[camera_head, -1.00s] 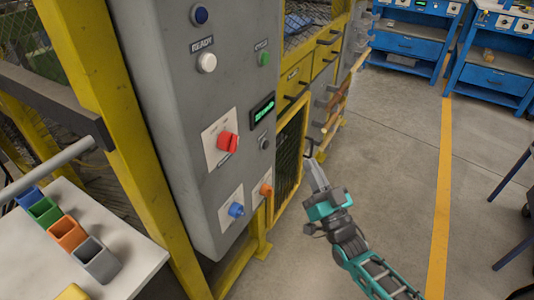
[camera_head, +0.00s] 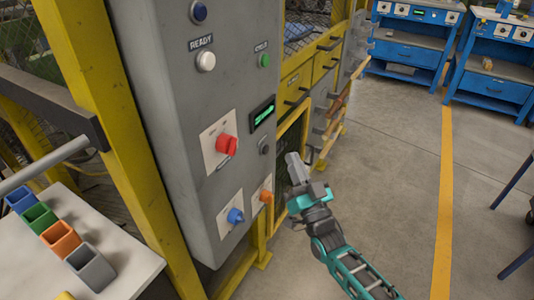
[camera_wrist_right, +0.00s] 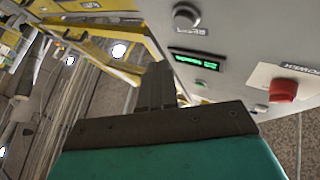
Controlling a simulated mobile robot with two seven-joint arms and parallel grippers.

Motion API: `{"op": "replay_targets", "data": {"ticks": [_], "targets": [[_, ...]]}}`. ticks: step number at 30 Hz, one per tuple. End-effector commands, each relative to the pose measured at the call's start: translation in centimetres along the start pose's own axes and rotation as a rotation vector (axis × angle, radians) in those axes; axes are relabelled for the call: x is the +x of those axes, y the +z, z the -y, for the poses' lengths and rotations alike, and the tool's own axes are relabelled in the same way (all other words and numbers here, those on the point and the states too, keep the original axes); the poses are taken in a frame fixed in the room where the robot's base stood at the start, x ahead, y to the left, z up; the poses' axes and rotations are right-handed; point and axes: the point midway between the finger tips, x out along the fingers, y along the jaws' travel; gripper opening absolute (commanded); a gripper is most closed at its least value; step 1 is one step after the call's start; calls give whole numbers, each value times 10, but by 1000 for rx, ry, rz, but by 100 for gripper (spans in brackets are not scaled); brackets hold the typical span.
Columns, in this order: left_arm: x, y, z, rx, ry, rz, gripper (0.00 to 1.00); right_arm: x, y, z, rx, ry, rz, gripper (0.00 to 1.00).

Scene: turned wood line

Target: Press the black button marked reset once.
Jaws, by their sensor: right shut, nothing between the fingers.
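The dark reset button (camera_head: 264,146) is on the grey control panel (camera_head: 178,115), just below the small green-lit display (camera_head: 262,113). In the right wrist view the button (camera_wrist_right: 186,15) is at the top, with its small label beside it. My right gripper (camera_head: 292,158) is shut and empty, a little to the right of the button in the head view. In the right wrist view its fingers (camera_wrist_right: 157,80) stand apart from the button. My left gripper is not in view.
A red rotary switch (camera_head: 226,145), a blue knob (camera_head: 235,215) and an orange knob (camera_head: 266,196) are near the button. A white ready button (camera_head: 206,61) and a green button (camera_head: 264,61) are higher. The floor (camera_head: 390,190) at right is clear.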

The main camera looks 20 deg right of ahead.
Motion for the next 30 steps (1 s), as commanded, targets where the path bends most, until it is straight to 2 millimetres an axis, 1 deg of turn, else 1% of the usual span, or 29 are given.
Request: {"op": "replay_targets", "data": {"ticks": [1, 3, 9, 15, 30], "targets": [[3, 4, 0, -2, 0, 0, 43, 5, 5, 4, 2, 0, -2, 0], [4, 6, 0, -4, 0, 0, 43, 10, 9, 8, 1, 0, -2, 0], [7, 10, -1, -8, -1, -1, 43, 21, 16, 16, 0, 0, 0, 0], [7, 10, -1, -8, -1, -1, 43, 24, 18, 18, -1, 0, 1, 0], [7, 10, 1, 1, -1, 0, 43, 24, 17, 18, -1, 0, 1, 0]]}}
